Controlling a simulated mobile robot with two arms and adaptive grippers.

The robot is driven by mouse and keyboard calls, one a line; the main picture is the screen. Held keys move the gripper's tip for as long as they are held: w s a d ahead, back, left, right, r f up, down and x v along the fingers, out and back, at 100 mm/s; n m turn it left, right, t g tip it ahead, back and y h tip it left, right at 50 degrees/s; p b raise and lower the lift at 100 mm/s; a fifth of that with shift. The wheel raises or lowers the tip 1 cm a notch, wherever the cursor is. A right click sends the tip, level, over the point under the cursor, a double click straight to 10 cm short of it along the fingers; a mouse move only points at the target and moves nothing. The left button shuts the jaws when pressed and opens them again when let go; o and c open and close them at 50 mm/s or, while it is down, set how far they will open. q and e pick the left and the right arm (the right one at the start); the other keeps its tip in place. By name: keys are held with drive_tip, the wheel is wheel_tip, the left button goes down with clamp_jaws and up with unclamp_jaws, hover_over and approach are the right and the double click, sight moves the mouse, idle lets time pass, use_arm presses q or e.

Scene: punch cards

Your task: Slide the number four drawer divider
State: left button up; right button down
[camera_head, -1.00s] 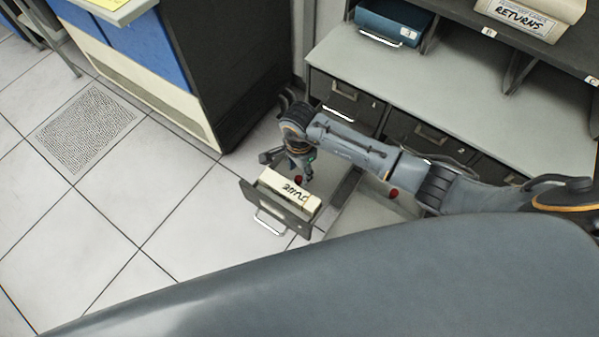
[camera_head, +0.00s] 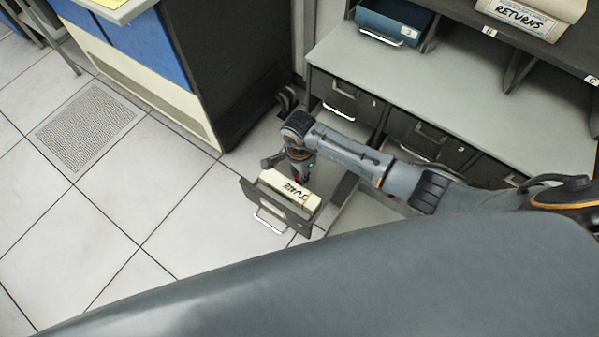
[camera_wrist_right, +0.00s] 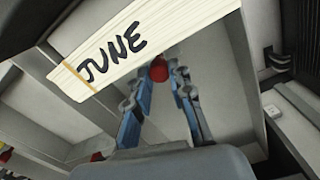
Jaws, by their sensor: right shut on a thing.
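An open drawer (camera_head: 271,215) sticks out low in the cabinet, with a cream stack of cards (camera_head: 291,194) behind its front panel. The stack reads JUNE, and the card stack also shows in the right wrist view (camera_wrist_right: 140,38). My right gripper (camera_head: 300,176) reaches down into the drawer just behind the stack. In the right wrist view, my right gripper's fingers (camera_wrist_right: 160,76) close on a red knob (camera_wrist_right: 158,68) beside the stack's edge. The divider body that the knob belongs to is hard to make out. My left gripper is not in view.
Shut drawers with metal handles (camera_head: 431,133) lie behind my right arm. A second red knob (camera_wrist_right: 97,157) shows in the wrist view. Open floor (camera_head: 180,205) lies left.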

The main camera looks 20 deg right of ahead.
drive_tip(key=w+d+b, duration=0.2)
drive_tip(key=d+b, duration=0.1)
drive_tip(key=w+d+b, duration=0.4)
drive_tip(key=d+b, duration=0.1)
drive_tip(key=shift+w+d+f+b, duration=0.15)
drive_tip(key=shift+w+d+b, duration=0.15)
drive_tip(key=shift+w+b, duration=0.05)
drive_tip(key=shift+w+d, duration=0.15)
drive_tip(key=shift+d, duration=0.05)
drive_tip(key=shift+r, duration=0.2)
drive_tip(key=c, duration=1.2)
unclamp_jaws()
drive_tip(key=shift+o, duration=0.2)
